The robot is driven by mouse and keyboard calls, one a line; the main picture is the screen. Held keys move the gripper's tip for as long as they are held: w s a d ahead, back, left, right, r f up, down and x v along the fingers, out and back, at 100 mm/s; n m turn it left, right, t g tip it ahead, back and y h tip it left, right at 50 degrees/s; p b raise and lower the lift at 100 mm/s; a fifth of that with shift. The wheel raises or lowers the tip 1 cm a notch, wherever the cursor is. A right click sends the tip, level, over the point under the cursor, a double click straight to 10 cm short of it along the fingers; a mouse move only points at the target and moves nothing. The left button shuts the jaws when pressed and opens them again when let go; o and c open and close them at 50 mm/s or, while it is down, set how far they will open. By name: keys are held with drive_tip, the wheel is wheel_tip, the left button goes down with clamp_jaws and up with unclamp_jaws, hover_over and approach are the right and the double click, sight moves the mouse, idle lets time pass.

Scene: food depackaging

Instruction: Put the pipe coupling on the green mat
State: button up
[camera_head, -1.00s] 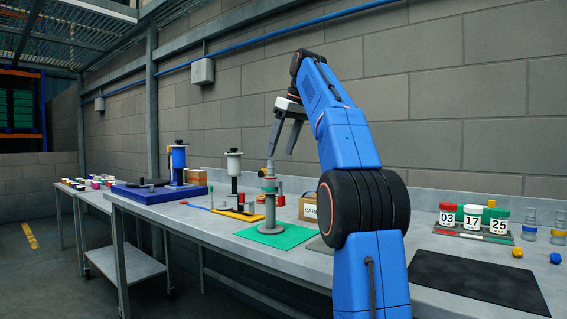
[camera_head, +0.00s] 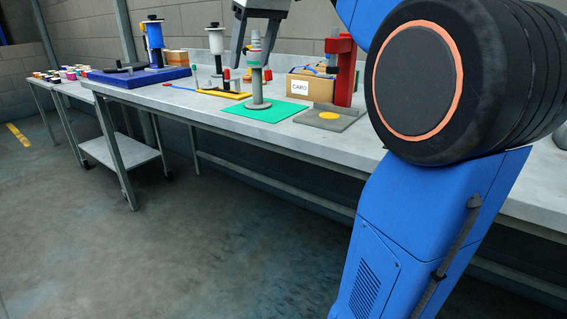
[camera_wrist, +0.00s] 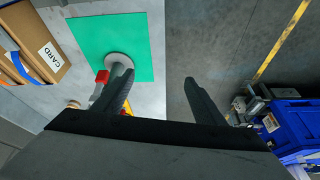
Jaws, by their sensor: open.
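The green mat (camera_head: 283,111) lies on the grey bench, and it also shows in the wrist view (camera_wrist: 141,28). A grey post (camera_head: 257,88) with a round base stands upright on the mat. A grey piece with a green band (camera_head: 254,48), seemingly the pipe coupling, sits at the top of the post.
Right of the mat are a grey plate with a yellow disc (camera_head: 330,117), a red stand (camera_head: 343,70) and a cardboard box labelled CARD (camera_head: 308,88). A yellow-edged tray (camera_head: 222,93) and a blue base (camera_head: 135,76) stand left. The bench's front edge is close to the mat.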

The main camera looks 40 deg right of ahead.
drive_tip(key=s+a+f, duration=0.3)
drive_tip(key=s+f, duration=0.6)
drive_tip(key=f, duration=0.3)
drive_tip(key=s+a+f+m, duration=0.1)
drive_tip(key=s+a+f, duration=0.2)
drive_tip(key=s+f, duration=0.5)
drive_tip(key=s+a+f+h, duration=0.1)
drive_tip(key=s+a+f, duration=0.2)
drive_tip(key=s+f, duration=0.6)
wheel_tip(320, 180, down, 9)
drive_tip(key=shift+s+r+m+t, duration=0.15)
drive_tip(key=shift+s+m+t, duration=0.15)
drive_tip(key=shift+s+m, duration=0.1)
